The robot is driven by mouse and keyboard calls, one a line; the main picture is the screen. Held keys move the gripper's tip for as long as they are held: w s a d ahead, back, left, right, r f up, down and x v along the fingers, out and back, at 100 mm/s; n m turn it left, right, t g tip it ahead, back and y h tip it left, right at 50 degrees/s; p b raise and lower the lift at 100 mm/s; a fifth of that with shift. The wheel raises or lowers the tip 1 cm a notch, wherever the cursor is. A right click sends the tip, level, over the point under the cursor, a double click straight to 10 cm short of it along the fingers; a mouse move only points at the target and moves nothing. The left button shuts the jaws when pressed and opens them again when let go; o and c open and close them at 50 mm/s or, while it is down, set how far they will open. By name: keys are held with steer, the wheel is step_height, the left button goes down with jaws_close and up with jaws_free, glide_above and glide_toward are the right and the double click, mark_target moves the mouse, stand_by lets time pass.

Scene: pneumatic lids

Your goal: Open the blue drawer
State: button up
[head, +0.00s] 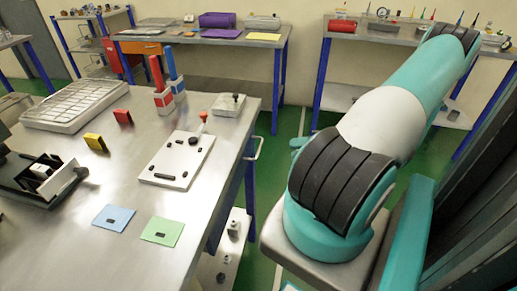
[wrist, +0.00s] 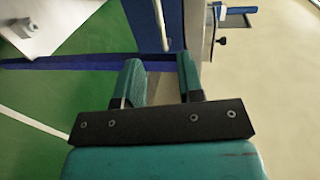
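The handle lies just beyond the fingertips, in line with the gap.
The near metal table (head: 220,150) holds a white board (head: 178,160), coloured blocks and cards. A lower shelf (head: 222,262) holds small parts. An orange drawer (head: 138,48) is under the back table. Green floor (head: 268,190) is open right of the near table.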

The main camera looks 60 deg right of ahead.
mark_target(258, 150)
steer(key=p+x, duration=0.1)
steer(key=x, duration=1)
steer(key=shift+w+a, duration=0.2)
steer(key=shift+w, duration=0.05)
jaws_close()
